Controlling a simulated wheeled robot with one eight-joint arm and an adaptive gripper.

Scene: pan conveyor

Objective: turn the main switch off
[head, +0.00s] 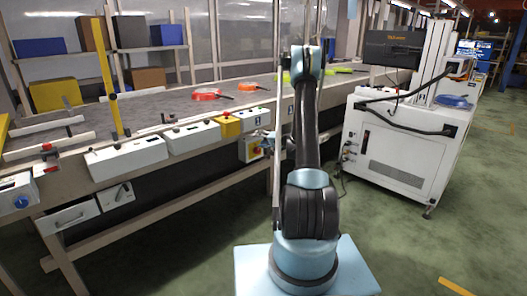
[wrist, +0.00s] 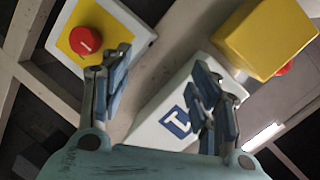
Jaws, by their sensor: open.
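The main switch appears to be the red round knob (wrist: 86,41) with a small white mark, on a yellow plate on a white box (wrist: 136,33). It lies at the upper left of the wrist view, just beyond and left of my left finger. In the head view the switch box (head: 246,150) hangs on the conveyor's front side, left of my arm. My gripper (wrist: 162,95) is open and empty, its two fingers spread apart below the knob in the wrist view. I cannot tell whether a fingertip touches the box. In the head view my gripper is small beside the box.
A white box with a blue label (wrist: 178,122) lies behind and between the fingers, and a yellow box (wrist: 264,38) with a red button is at the upper right. White control boxes (head: 128,158) line the conveyor edge. A white cabinet (head: 402,150) stands right; green floor is open.

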